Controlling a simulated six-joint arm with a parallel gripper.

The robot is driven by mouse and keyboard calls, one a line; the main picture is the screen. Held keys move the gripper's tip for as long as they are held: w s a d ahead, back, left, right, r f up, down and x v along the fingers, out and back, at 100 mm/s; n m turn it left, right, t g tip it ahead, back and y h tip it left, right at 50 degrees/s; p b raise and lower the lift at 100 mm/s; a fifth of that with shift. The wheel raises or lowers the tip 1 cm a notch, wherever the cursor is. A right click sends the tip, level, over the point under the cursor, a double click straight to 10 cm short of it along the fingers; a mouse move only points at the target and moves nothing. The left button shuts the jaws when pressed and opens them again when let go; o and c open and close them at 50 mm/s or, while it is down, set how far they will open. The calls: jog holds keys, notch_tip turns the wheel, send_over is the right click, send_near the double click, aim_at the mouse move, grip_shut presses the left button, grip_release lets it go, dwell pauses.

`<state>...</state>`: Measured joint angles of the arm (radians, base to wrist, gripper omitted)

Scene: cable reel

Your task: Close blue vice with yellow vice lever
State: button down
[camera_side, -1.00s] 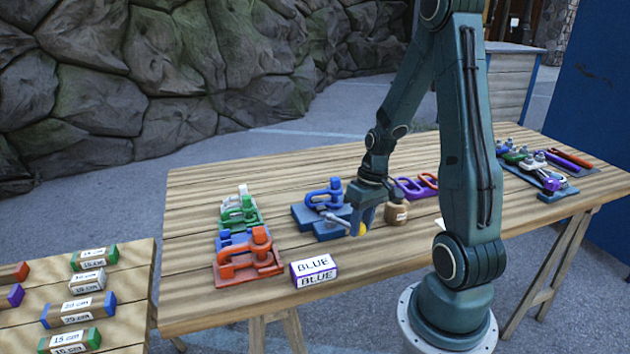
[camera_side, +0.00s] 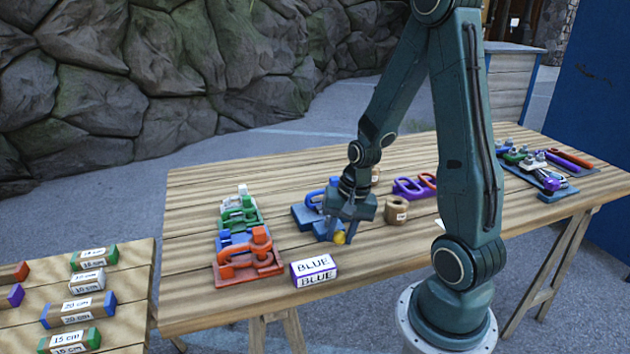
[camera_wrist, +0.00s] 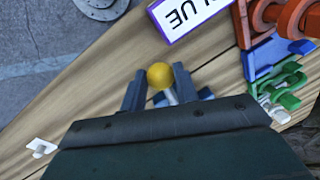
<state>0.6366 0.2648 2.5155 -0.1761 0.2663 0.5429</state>
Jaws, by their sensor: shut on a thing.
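My gripper (camera_side: 337,229) is at the blue vice (camera_side: 306,214), near the middle of the table. The yellow ball end of the vice lever (camera_side: 340,238) sits between its fingertips, and the gripper is shut on the lever. In the wrist view the yellow knob (camera_wrist: 160,76) and part of its grey rod show between the two fingers of my gripper (camera_wrist: 160,90). The vice is partly hidden behind my gripper and arm, so the gap of its jaws cannot be told.
A BLUE label block (camera_side: 314,270) lies in front of the vice. A row of coloured clamps, orange one (camera_side: 248,258) nearest, stands to the left. A cable reel (camera_side: 396,210) and purple clamp (camera_side: 412,187) are to the right.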

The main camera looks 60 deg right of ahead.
jog(key=shift+w+a+m, duration=0.15)
jog(key=shift+w+m, duration=0.15)
jog(key=c, duration=1.1)
grip_release()
jog(key=shift+o, duration=0.2)
jog(key=shift+s+r, duration=0.1)
jog(key=shift+r, duration=0.05)
notch_tip(320, 180, up, 13)
jog(key=s+d, duration=0.1)
jog(key=s, duration=0.1)
jog(key=shift+s+r, duration=0.15)
jog(key=shift+s, duration=0.05)
jog(key=s+a+r+n+t, duration=0.1)
jog(key=s+a+r+n, duration=0.1)
jog(key=a+r+n, duration=0.2)
jog(key=s+a+r+n+t+h, duration=0.1)
jog(key=s+a+r+n+t, duration=0.1)
jog(key=a+n, duration=0.7)
jog(key=shift+s+a+r+t, duration=0.35)
jog(key=shift+s+r, duration=0.3)
jog(key=shift+r, duration=0.35)
